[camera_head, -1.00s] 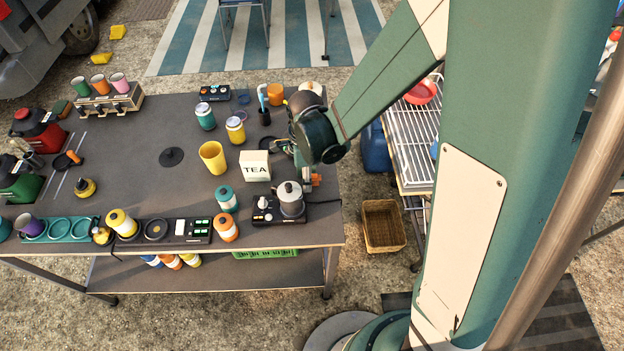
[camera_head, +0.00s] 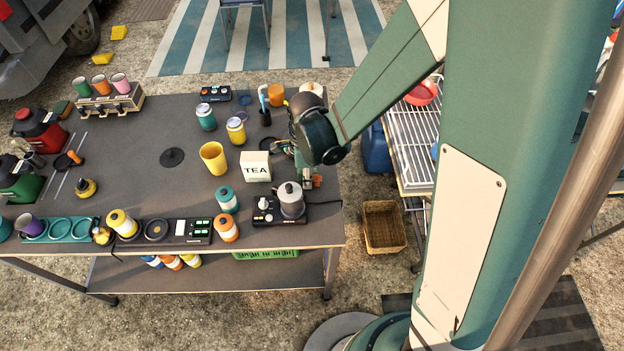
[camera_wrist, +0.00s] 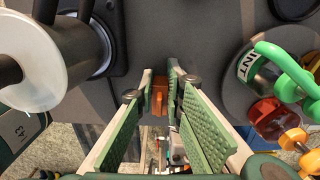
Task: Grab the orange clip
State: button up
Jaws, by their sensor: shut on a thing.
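The orange clip (camera_wrist: 159,98) shows between the tips of my two green-padded fingers in the wrist view. My gripper (camera_wrist: 161,86) is shut on it, and the fingers partly hide the clip. In the head view my gripper (camera_head: 307,180) is low over the right end of the dark table, beside the kettle. A small orange patch of the clip (camera_head: 317,181) shows at its right side. Whether the clip still touches the table cannot be told.
A white TEA box (camera_head: 256,167) stands left of my gripper. A silver kettle (camera_head: 290,201) on a black burner is close in front. A yellow cup (camera_head: 213,158) and several jars stand further left. A wicker basket (camera_head: 383,227) is on the ground to the right.

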jog(key=shift+r, duration=0.1)
jog(key=shift+r+p, duration=0.8)
jog(key=shift+r, duration=4.15)
